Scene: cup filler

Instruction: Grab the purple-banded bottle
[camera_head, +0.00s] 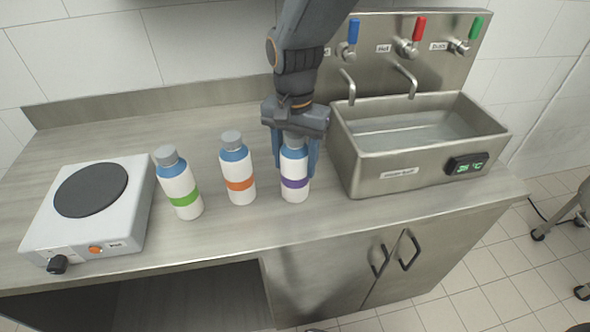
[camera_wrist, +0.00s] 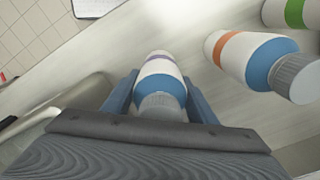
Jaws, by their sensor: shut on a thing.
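The purple-banded bottle (camera_head: 294,184) stands upright on the counter, white with a blue shoulder and a grey cap. My gripper (camera_head: 296,165) comes down over it from above, with one blue finger on each side of its upper part. My gripper is shut on this bottle. In the wrist view, the bottle (camera_wrist: 160,80) sits between the two blue fingers (camera_wrist: 160,95), its cap towards the camera. The cap is partly hidden by my gripper in the head view.
The orange-banded bottle (camera_head: 238,172) stands close to the left, with the green-banded bottle (camera_head: 181,188) beyond it. A hot plate (camera_head: 88,215) is at the far left. A metal water bath (camera_head: 420,175) with taps stands close to the right. The counter's front edge is near.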

